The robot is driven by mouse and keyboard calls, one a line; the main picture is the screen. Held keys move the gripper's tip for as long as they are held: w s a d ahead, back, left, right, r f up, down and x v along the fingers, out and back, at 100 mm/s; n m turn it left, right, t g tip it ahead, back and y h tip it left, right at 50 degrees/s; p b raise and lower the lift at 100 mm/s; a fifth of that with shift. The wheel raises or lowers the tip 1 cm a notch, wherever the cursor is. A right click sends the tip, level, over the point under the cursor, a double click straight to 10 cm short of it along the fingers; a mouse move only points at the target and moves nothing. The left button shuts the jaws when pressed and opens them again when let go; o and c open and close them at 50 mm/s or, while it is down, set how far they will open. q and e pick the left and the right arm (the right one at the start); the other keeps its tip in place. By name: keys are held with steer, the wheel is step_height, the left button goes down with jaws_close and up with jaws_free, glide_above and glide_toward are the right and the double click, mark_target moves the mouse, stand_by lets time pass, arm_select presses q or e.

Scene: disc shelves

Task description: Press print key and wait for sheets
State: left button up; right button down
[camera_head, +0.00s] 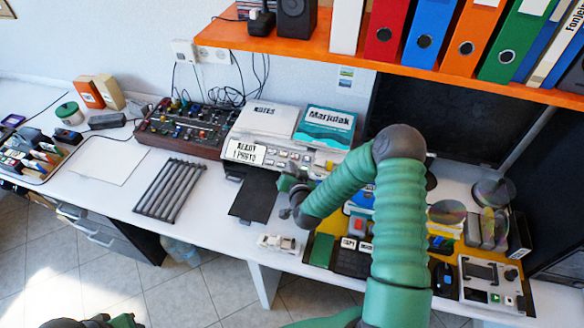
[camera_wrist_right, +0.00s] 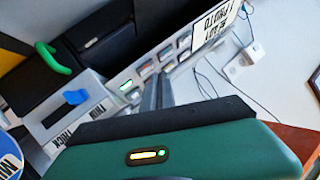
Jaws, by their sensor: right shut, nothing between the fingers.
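The printer (camera_head: 250,128) stands at the back of the desk, white and grey with a sign reading like "READY 1 PHOTO" and rows of small keys on its front panel (camera_head: 285,160). The keys (camera_wrist_right: 145,69) also show in the right wrist view; one lit key (camera_wrist_right: 126,86) has a green glow. My right gripper (camera_head: 288,184) is at the panel's lower front, its fingers (camera_wrist_right: 158,88) shut and empty, pointing at the keys. I cannot tell whether they touch. A dark flat tray (camera_head: 254,198) lies in front of the printer, with no sheet visible on it.
An orange shelf (camera_head: 300,48) with binders overhangs the back. A mixer-like panel (camera_head: 180,128), dark rods (camera_head: 168,190) and a white sheet (camera_head: 108,160) lie left of the printer. Several devices and discs (camera_head: 493,192) crowd the right. A small white toy car (camera_head: 279,243) sits near the front edge.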

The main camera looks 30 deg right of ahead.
steer(key=shift+f, duration=0.1)
stand_by(0.3)
steer(key=shift+w+d+f, duration=0.1)
steer(key=shift+d+f, duration=0.05)
steer(key=shift+f, duration=0.05)
steer(key=shift+w+d+f+b, duration=0.15)
steer(key=shift+f+b, duration=0.25)
steer(key=shift+b, duration=0.15)
stand_by(0.5)
steer(key=shift+s+a+r+p, duration=0.15)
steer(key=shift+r+p, duration=0.2)
steer(key=shift+r, duration=0.05)
steer(key=shift+s+a+r+p, duration=0.15)
steer(key=shift+r+p, duration=0.15)
steer(key=shift+r, duration=0.05)
